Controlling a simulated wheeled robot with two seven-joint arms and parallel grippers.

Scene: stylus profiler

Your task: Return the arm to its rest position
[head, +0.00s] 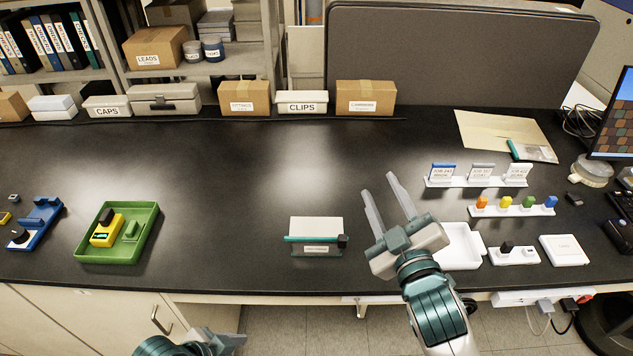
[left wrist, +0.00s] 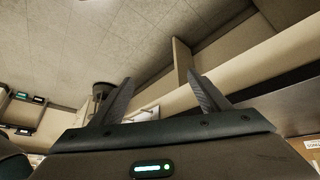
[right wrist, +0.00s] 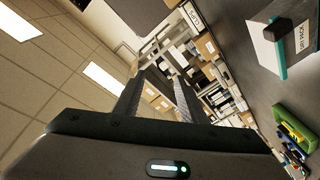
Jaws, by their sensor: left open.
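My right gripper (head: 378,183) is open and empty. It is raised over the bench's right half, with its fingers pointing up and to the left in the head view. The right wrist view shows its two fingers (right wrist: 160,75) apart with nothing between them. My left gripper (left wrist: 160,78) is open and empty in the left wrist view, which looks onto floor and cabinet fronts. I cannot make out which thing besides my own arms the task's arm could be.
A labelled white box with a teal bar and black knob (head: 316,240) stands left of my right gripper. A green tray (head: 82,251) is further left. A white tray (head: 462,262), small racks (head: 478,212) and a white block (head: 564,250) lie right. The bench centre (head: 260,170) is clear.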

